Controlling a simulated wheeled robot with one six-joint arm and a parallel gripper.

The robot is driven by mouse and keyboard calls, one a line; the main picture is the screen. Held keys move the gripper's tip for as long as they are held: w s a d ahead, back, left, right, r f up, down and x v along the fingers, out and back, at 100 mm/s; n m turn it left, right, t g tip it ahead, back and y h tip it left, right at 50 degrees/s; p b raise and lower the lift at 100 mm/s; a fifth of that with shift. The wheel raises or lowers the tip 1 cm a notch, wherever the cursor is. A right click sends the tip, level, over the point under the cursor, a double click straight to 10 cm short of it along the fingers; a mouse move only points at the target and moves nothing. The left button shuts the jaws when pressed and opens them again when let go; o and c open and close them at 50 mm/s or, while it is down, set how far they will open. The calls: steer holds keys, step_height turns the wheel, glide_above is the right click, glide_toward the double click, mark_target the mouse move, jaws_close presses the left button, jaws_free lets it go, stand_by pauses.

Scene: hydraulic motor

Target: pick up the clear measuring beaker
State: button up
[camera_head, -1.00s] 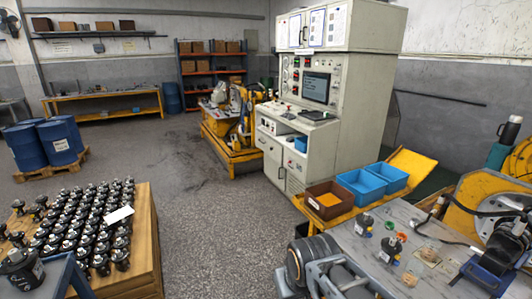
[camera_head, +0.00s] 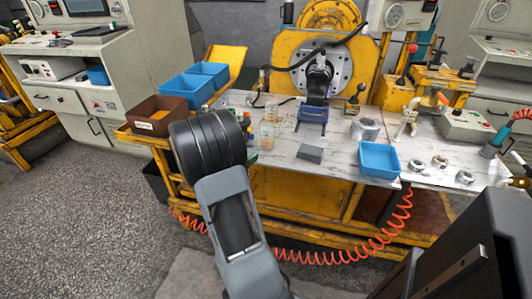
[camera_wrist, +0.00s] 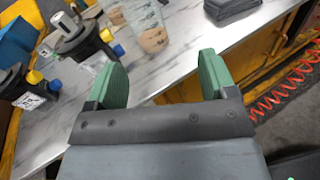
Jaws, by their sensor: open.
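A clear measuring beaker (camera_head: 268,135) with a brownish lower part stands on the marble-patterned workbench (camera_head: 335,172), just right of my arm's black wrist. In the head view my own arm hides the gripper.
A grey folded block (camera_head: 310,154), a blue tray (camera_head: 379,160) and metal nuts lie to the right. Blue and brown bins (camera_head: 155,117) are on the left. A red coiled hose (camera_head: 340,257) hangs below the bench.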

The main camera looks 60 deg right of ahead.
mark_target(262, 140)
steer(key=d+f+n, duration=0.1)
steer(key=d, duration=0.2)
steer(key=d+f+b, duration=0.1)
steer(key=d, duration=0.2)
steer(key=d+f+n+t+h+b, duration=0.1)
steer(key=d, duration=0.2)
steer(key=shift+w+f+n, duration=0.1)
steer(key=shift+w+n, duration=0.2)
steer(key=shift+w, duration=0.1)
steer(key=shift+d+b, duration=0.55)
steer(key=shift+d, duration=2.85)
steer(key=c, duration=0.7)
